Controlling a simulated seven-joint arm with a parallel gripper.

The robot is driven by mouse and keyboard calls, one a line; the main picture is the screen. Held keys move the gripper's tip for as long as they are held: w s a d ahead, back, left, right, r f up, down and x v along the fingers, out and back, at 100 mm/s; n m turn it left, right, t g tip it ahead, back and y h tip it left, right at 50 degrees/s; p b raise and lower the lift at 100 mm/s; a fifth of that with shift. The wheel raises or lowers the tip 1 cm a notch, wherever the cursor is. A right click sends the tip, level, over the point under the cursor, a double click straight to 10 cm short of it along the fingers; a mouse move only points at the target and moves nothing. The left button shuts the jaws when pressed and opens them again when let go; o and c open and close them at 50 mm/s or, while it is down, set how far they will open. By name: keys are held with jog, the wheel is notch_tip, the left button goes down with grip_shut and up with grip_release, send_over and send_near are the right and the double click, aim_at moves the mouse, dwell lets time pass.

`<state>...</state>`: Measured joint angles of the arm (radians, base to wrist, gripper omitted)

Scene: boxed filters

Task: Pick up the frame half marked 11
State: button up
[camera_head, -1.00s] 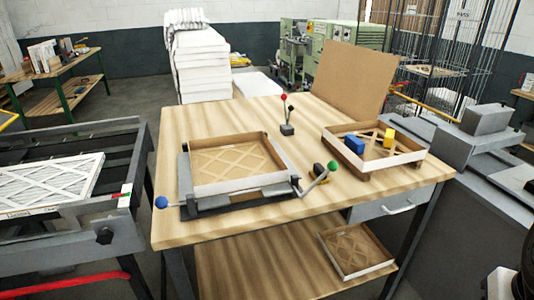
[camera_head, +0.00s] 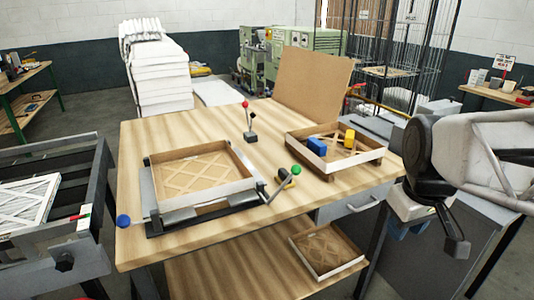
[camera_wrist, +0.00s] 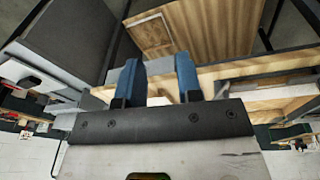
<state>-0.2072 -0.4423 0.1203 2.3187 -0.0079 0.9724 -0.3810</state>
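Three cardboard frame halves with lattice show in the head view, and no number is readable on any. One frame half (camera_head: 200,172) sits in a dark clamping fixture (camera_head: 182,215) on the workbench. A third frame half (camera_head: 327,251) lies on the lower shelf. My gripper (camera_wrist: 158,68) is open and empty, its blue fingers apart. In the head view it is right of the bench, partly hidden by my arm.
The wooden bench (camera_head: 150,130) has a drawer (camera_head: 352,203) at its front right. A red-knobbed lever (camera_head: 249,125) and an upright brown board (camera_head: 312,82) stand on it. A roller conveyor (camera_head: 60,165) with a white filter (camera_head: 25,205) is at left. White filters (camera_head: 160,75) are stacked behind.

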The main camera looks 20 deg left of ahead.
jog(key=w+a+n, duration=0.6)
jog(key=w+a, duration=0.2)
jog(key=a, duration=0.4)
jog(key=n+g, duration=0.2)
jog(key=n, duration=1.2)
send_near(209, 199)
jog(key=shift+f, duration=1.35)
jog(key=shift+w+a+f, duration=0.1)
jog(key=shift+a+f, duration=0.05)
jog(key=shift+f, duration=2.45)
